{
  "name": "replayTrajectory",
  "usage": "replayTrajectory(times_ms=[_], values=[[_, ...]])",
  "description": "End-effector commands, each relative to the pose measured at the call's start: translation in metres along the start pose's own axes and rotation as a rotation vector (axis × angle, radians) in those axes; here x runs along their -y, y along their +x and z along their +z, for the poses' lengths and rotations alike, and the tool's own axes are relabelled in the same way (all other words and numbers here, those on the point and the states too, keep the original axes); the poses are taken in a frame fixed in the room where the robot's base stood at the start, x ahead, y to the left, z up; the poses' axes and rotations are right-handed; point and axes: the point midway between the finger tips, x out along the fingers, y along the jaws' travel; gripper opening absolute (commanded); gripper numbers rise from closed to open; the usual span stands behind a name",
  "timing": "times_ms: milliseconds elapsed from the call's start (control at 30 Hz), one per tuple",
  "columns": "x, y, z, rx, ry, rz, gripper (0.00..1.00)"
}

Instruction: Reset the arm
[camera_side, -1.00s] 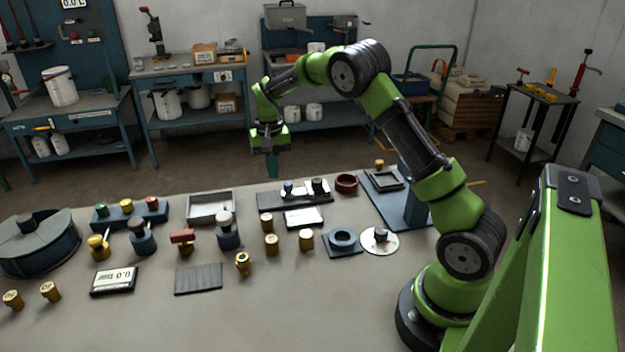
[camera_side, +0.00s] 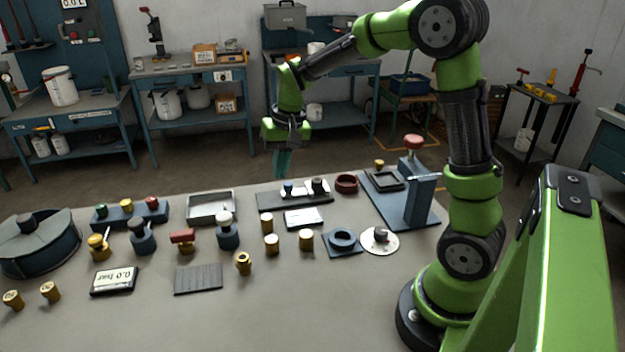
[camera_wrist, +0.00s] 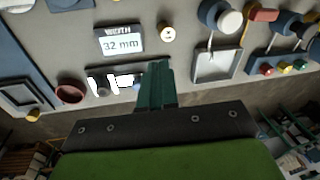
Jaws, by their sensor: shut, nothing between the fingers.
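My gripper (camera_side: 282,165) hangs in the air above the far edge of the grey table (camera_side: 330,300), pointing down. It is behind the dark fixture (camera_side: 268,202) that carries small parts. Its dark green fingers are together with nothing between them. In the wrist view, the closed fingers of my gripper (camera_wrist: 158,70) overlap the same fixture (camera_wrist: 100,82) in the picture. A display plate reading "WIDTH 32 mm" (camera_wrist: 120,40) lies beyond them.
A grey tray (camera_side: 211,208), a dark red ring (camera_side: 346,184) and a blue press stand with a red knob (camera_side: 413,142) stand along the far side. Several brass pieces, a gauge display (camera_side: 114,281) and a ribbed plate (camera_side: 198,279) lie nearer. The front of the table is bare.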

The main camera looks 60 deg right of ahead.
Motion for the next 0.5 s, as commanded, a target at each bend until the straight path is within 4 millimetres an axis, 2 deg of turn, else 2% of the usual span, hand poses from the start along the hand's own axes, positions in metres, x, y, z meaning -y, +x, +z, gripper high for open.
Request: replayTrajectory(times_ms=[33, 200, 400, 500], values=[[0.004, -0.017, 0.020, -0.027, -0.028, -0.033, 0.00], [0.007, -0.053, 0.081, -0.107, -0.113, -0.121, 0.00], [0.001, -0.079, 0.146, -0.217, -0.212, -0.210, 0.00], [-0.003, -0.087, 0.169, -0.270, -0.250, -0.245, 0.00]])
